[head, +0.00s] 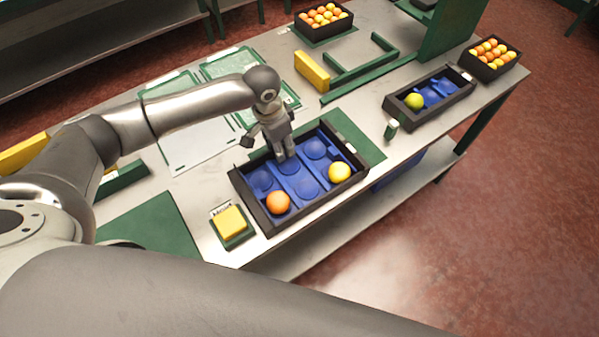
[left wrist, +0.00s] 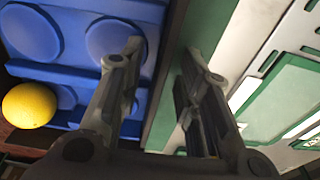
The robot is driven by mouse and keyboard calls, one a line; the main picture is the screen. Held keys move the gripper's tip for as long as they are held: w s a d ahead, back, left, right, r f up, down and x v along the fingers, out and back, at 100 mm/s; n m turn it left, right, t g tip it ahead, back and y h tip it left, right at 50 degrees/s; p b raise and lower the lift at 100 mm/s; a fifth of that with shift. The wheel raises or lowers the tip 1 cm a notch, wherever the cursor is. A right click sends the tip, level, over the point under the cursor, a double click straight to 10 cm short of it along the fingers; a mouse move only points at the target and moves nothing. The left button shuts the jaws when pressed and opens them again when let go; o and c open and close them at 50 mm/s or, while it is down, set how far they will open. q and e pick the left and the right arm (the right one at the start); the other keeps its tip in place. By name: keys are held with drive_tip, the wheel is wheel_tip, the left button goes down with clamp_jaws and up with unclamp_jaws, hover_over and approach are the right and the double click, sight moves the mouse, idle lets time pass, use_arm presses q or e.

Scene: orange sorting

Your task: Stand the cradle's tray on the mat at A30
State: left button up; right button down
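A black tray with a blue insert (head: 300,187) lies on the table in the middle of the head view, holding an orange fruit (head: 278,203) and a yellow fruit (head: 339,172). The insert (left wrist: 75,75) and yellow fruit (left wrist: 29,105) also show in the left wrist view. My left gripper (head: 266,147) is open at the tray's back wall. In the left wrist view its fingers (left wrist: 163,55) are apart, one over the insert and one outside the wall. My right gripper is out of view.
A smaller black tray (head: 448,106) with a yellow-green fruit stands right. Crates of fruit (head: 322,33) and (head: 508,65) stand at the back and far right. A yellow block (head: 312,71) and green frame (head: 366,69) stand behind. A yellow block on a green base (head: 231,221) is front left.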

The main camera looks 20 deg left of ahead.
use_arm(q)
drive_tip(key=shift+f, duration=0.1)
drive_tip(key=shift+c, duration=0.5)
clamp_jaws()
